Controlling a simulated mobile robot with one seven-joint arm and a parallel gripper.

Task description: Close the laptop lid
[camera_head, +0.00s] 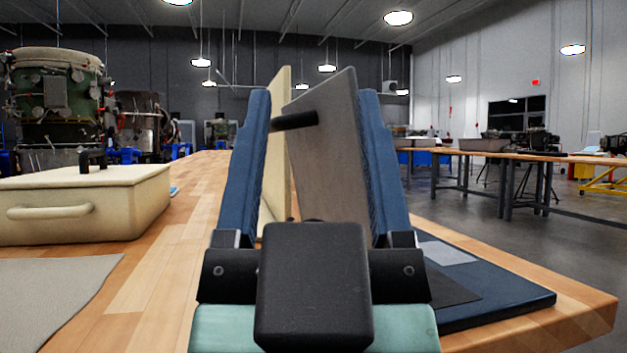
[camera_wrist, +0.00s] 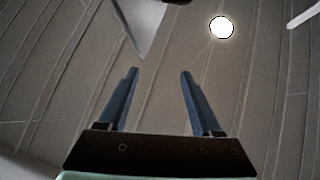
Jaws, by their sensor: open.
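The laptop's dark blue base (camera_head: 500,290) lies on the table at right, with a dark keyboard area and a grey touchpad patch. A grey upright panel (camera_head: 335,150), which looks like the raised lid, shows between my gripper's fingers; its lower part and its joint to the base are hidden. My gripper (camera_head: 314,100) is open, its two blue fingers pointing up in front of the panel, with nothing clearly held. Whether they touch the panel I cannot tell. In the wrist view the open fingers (camera_wrist: 158,72) show against the ceiling.
A cream panel (camera_head: 274,150) stands behind the left finger. A dark rod (camera_head: 295,121) crosses in front of the grey panel. A cream case (camera_head: 85,200) and a grey mat (camera_head: 50,300) lie at left. The wooden table between them and my gripper is clear.

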